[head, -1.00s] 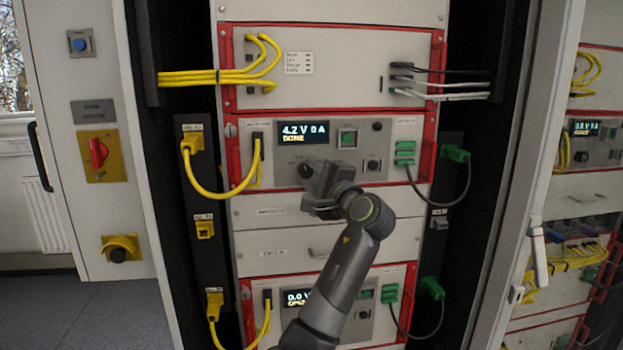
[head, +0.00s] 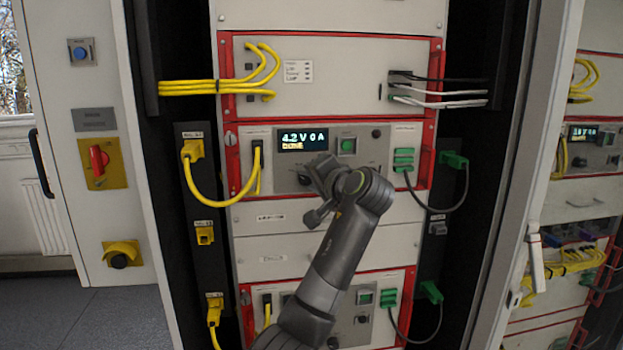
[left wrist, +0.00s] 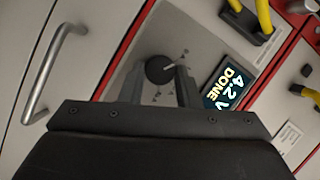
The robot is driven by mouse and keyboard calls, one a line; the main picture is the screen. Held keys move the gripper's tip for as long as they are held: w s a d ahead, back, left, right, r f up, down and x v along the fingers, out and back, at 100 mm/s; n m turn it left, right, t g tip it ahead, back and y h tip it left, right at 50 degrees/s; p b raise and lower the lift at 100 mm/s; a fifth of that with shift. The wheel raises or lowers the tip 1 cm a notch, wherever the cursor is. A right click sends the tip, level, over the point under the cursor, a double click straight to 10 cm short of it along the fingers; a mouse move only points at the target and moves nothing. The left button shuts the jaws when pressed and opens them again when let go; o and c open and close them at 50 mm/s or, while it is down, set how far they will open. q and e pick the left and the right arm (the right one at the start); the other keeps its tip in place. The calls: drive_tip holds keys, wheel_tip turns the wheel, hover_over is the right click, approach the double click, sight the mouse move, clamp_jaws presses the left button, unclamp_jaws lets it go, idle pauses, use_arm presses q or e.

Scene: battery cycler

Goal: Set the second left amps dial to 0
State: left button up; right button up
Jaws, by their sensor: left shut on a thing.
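The dial (left wrist: 160,70) is a round black knob with a light pointer line, with small marks on the grey panel around it. In the left wrist view it sits between the two fingers of my left gripper (left wrist: 160,80), which is shut on it. The pointer line points to the right in that view. The unit's display (head: 304,142) reads 4.2 V 0 A and DONE; part of it shows in the left wrist view (left wrist: 228,82). In the head view my left gripper (head: 318,174) is at the panel below this display and covers part of it. My right gripper is out of view.
A green button (head: 347,146) is close above my gripper. A yellow cable (head: 222,204) hangs at the left and a green-plugged dark cable (head: 438,205) at the right. A lower unit (head: 384,310) is partly behind my arm. A metal handle (left wrist: 45,80) shows in the left wrist view.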

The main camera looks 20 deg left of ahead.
use_arm(q)
drive_tip(key=shift+r, duration=0.15)
idle(0.4)
drive_tip(key=o, duration=1)
drive_tip(key=shift+w, duration=0.1)
drive_tip(key=shift+c, duration=0.2)
drive_tip(key=b+v, duration=0.5)
drive_tip(key=v, duration=1.2)
drive_tip(key=shift+s+r, duration=0.25)
